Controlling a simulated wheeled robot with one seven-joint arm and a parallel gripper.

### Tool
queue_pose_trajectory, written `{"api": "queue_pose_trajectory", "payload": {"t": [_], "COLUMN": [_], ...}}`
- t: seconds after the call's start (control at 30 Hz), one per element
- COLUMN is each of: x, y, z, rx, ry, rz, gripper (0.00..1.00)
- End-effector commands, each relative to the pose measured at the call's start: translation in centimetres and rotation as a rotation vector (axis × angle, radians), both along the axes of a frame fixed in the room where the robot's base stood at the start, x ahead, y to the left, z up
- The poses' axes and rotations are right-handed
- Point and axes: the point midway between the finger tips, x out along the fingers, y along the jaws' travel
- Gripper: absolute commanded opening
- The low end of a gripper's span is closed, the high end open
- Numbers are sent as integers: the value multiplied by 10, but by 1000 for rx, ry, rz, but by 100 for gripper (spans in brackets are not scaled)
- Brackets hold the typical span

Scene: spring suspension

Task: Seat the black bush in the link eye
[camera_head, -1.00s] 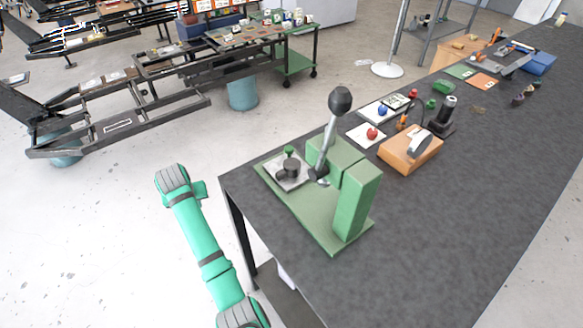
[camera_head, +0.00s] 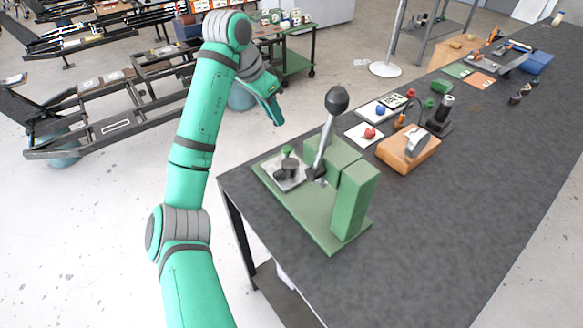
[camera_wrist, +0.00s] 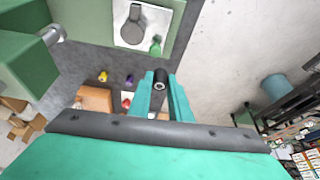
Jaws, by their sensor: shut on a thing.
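The black bush (camera_wrist: 160,77) is a short dark cylinder with a pale bore, between the fingertips of my gripper (camera_wrist: 161,88) in the wrist view. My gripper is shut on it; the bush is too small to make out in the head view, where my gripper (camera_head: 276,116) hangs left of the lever. The link eye (camera_head: 289,168) appears to be the dark round piece on the metal plate (camera_head: 276,181) of the green press. In the wrist view the link eye (camera_wrist: 132,32) is above and left of the bush, apart from it.
The press has a lever with a black ball knob (camera_head: 337,99) and a green upright (camera_head: 354,203). A small green knob (camera_head: 286,151) stands beside the link eye. An orange block (camera_head: 408,150) and cards with coloured knobs lie behind. The bench's right side is clear.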

Motion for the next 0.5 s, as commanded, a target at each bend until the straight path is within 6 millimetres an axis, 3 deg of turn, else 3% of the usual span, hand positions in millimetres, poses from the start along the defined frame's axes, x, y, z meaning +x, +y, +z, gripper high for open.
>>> {"api": "queue_pose_trajectory", "payload": {"t": [0.2, 0.37, 0.5], "x": [-44, -57, -59], "y": [-26, -31, -32], "z": [6, -2, -26], "rx": [1, -3, -4], "ry": [1, 3, 4], "rz": [-209, -263, -268], "gripper": [0, 0, 0]}}
